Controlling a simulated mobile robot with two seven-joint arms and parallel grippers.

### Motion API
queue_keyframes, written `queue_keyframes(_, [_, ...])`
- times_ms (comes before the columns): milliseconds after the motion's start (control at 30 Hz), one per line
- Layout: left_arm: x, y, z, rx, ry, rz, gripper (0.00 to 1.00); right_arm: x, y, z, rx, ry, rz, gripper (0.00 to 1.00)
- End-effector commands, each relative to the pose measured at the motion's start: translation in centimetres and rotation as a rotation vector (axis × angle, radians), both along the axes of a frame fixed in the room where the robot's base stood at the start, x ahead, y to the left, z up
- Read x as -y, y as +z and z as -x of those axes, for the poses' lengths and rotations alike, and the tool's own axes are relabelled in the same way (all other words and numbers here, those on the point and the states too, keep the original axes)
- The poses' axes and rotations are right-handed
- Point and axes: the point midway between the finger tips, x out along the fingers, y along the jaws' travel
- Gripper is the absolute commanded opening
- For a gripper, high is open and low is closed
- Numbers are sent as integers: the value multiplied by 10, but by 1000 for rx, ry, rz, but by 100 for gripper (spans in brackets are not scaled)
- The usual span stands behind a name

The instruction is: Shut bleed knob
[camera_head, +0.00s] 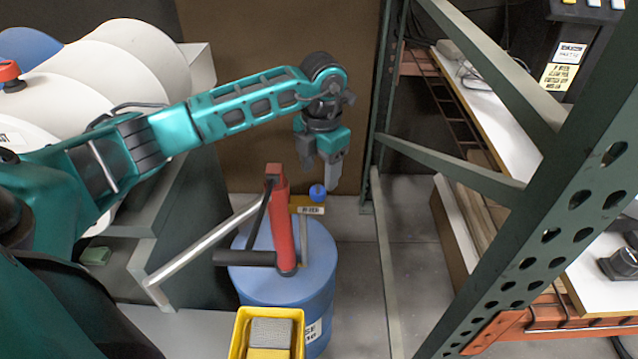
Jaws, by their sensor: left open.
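A small blue bleed knob (317,193) shows above the far right of the blue drum (318,262), just behind a yellowish label plate (307,210). A red upright pump body (282,226) with a long silver handle (202,240) stands on the drum, left of the knob. My left gripper (320,178) points down in the air close above the knob. Its fingers are open with nothing between them. I cannot tell whether a fingertip touches the knob. My right gripper is not in view.
A yellow bin (240,333) with grey and yellow blocks stands in front of the drum. A green perforated rack post (545,215) and shelves stand at the right. White rounded containers (130,60) sit on a grey cabinet at the left. The floor right of the drum is clear.

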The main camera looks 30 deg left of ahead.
Motion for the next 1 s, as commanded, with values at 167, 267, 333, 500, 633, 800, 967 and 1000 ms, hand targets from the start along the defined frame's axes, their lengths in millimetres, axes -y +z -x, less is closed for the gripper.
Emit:
queue_keyframes(167, [0,-31,0,-2,-1,1,61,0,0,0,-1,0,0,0])
queue_keyframes(267, [-1,-41,0,-2,0,1,61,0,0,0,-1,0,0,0])
queue_keyframes(333, [-1,-45,-1,0,0,1,61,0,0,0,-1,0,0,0])
queue_keyframes(500, [-2,-49,-1,0,0,0,61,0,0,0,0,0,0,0])
queue_keyframes(633, [-2,-49,-1,0,-1,0,61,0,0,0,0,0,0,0])
queue_keyframes(800, [-1,-48,-1,1,-1,1,49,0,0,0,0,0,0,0])
queue_keyframes(967, [-1,-48,-1,1,-1,1,33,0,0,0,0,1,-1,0])
queue_keyframes(1000, [-1,-48,-1,1,-1,1,29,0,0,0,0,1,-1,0])
